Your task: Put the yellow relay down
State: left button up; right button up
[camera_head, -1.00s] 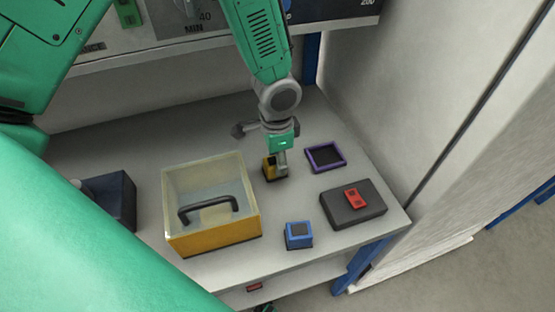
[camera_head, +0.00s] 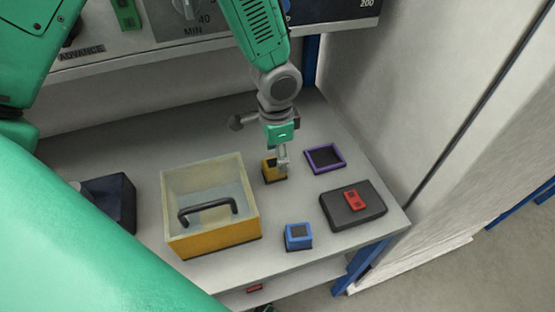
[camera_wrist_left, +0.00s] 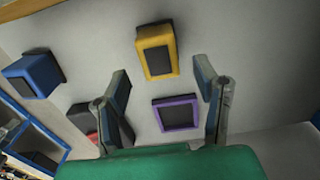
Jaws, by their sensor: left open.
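The yellow relay (camera_head: 269,171), a small yellow block with a dark top, stands on the grey table behind the yellow box. It also shows in the left wrist view (camera_wrist_left: 156,51), beyond the fingertips. My left gripper (camera_head: 281,160) is beside the relay, on its right in the head view. In the left wrist view its two fingers (camera_wrist_left: 162,82) are spread apart with nothing between them, and the relay lies clear of them. My right gripper is not in view.
A purple frame (camera_head: 325,158) lies right of the relay. A black pad (camera_head: 371,212) carries a red piece (camera_head: 355,199). A blue block (camera_head: 298,236) stands near the front edge. A clear-topped yellow box (camera_head: 214,235) with a black handle and a dark box (camera_head: 124,202) stand left.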

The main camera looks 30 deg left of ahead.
pick_arm(q)
notch_tip(320, 180, up, 9)
jog(key=shift+p, duration=0.35)
jog(key=shift+s, duration=0.1)
dwell(0.3)
